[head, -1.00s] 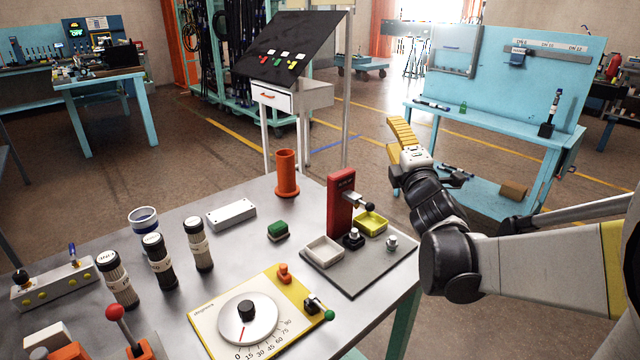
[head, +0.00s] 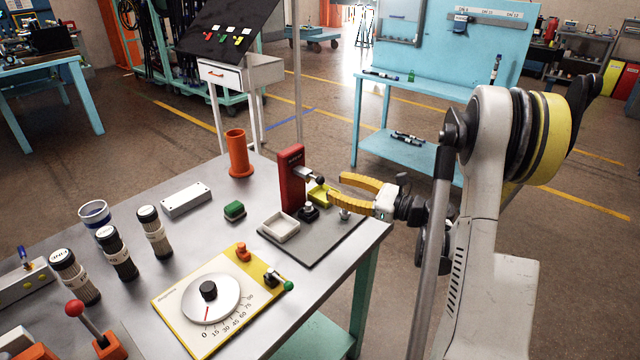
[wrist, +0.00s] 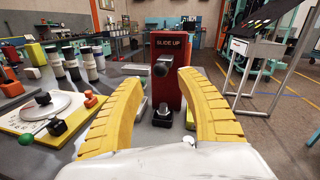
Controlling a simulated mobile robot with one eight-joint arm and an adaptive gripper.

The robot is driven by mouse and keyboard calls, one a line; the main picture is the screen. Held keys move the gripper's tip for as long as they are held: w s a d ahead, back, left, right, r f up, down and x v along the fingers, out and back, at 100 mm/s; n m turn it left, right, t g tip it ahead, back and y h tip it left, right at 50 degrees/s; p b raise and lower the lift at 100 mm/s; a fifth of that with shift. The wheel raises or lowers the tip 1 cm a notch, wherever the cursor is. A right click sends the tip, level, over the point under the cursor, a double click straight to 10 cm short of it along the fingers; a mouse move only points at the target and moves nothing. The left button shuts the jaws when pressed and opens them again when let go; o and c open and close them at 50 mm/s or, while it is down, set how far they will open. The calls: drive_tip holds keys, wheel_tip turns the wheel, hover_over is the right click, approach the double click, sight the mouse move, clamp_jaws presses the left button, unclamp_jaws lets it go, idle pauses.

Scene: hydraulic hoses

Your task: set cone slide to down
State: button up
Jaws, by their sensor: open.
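The cone slide is a red upright post (head: 291,176) on a grey plate at the table's right corner. In the wrist view its post (wrist: 181,65) carries a label reading "SLIDE UP". A black-tipped horizontal arm (head: 315,178) sticks out of the post toward me; it also shows in the wrist view (wrist: 163,66). In the wrist view the arm's tip appears between the fingers; contact cannot be told.
A white tray (head: 280,228) and a yellow tray (head: 322,194) flank the post. A small metal knob (wrist: 188,141) stands on the plate. A dial board (head: 180,318), a green block (head: 234,211) and an orange cylinder (head: 240,152) are to the left.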

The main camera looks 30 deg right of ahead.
sight(320, 181)
drive_tip(key=b+x, duration=0.1)
drive_tip(key=x, duration=0.4)
drive_tip(key=shift+w+a, duration=0.2)
drive_tip(key=shift+w, duration=0.1)
clamp_jaws()
